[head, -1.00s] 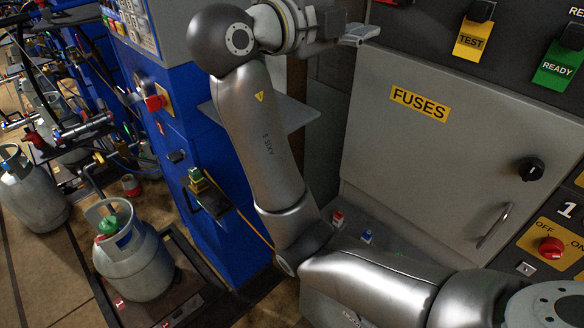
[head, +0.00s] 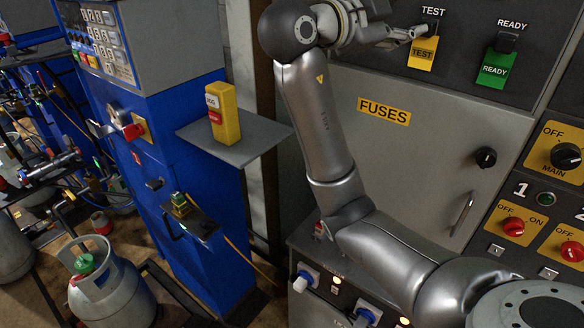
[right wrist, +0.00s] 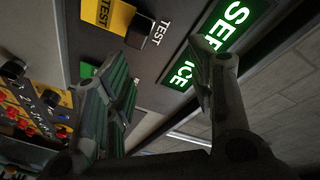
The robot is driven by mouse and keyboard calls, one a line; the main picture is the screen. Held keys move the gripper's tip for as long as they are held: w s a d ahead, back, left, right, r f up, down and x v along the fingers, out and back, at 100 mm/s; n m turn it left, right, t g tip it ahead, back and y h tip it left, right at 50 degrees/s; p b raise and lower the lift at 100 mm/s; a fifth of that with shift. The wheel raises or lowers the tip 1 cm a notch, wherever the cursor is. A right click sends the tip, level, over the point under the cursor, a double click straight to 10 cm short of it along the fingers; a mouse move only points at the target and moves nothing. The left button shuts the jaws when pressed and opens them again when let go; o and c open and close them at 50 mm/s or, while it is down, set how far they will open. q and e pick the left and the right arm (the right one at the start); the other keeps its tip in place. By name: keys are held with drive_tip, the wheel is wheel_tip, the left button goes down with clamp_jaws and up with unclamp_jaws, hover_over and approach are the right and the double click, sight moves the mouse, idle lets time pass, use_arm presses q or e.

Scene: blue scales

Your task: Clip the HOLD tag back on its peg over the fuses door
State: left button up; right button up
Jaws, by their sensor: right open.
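My right gripper (head: 408,34) is open beside the yellow TEST tag (head: 422,53), at the top of the panel over the grey fuses door (head: 400,150). The green READY tag (head: 494,70) hangs on a peg to the right. I cannot make out a HOLD tag or its peg; my arm covers the panel left of TEST. My left gripper is not in view.
A yellow box (head: 226,118) with a red label stands on a grey shelf (head: 262,138) left of my arm. A lit green sign (right wrist: 205,45) is above the panel. The door has a black knob (head: 486,157) and a handle (head: 462,213). Red switches (head: 513,227) are at right.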

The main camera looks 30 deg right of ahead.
drive_tip(key=w+a+f+n+t+y, duration=0.25)
drive_tip(key=w+f+n+t, duration=0.2)
drive_tip(key=f, duration=0.25)
drive_tip(key=w+a+f+n+t+y, duration=0.2)
drive_tip(key=w+a+f+n+t, duration=0.15)
drive_tip(key=f+n+t, duration=0.3)
drive_tip(key=s+a+f+n+t+y, duration=0.1)
drive_tip(key=a+f+n+y, duration=0.3)
drive_tip(key=f, duration=0.4)
drive_tip(key=a+f+n+t+y, duration=0.3)
drive_tip(key=a+f+n+y, duration=0.2)
drive_tip(key=f, duration=0.3)
drive_tip(key=shift+s+a+t, duration=0.3)
drive_tip(key=shift+s+a, duration=0.05)
drive_tip(key=shift+a, duration=0.3)
drive_tip(key=shift+r, duration=0.1)
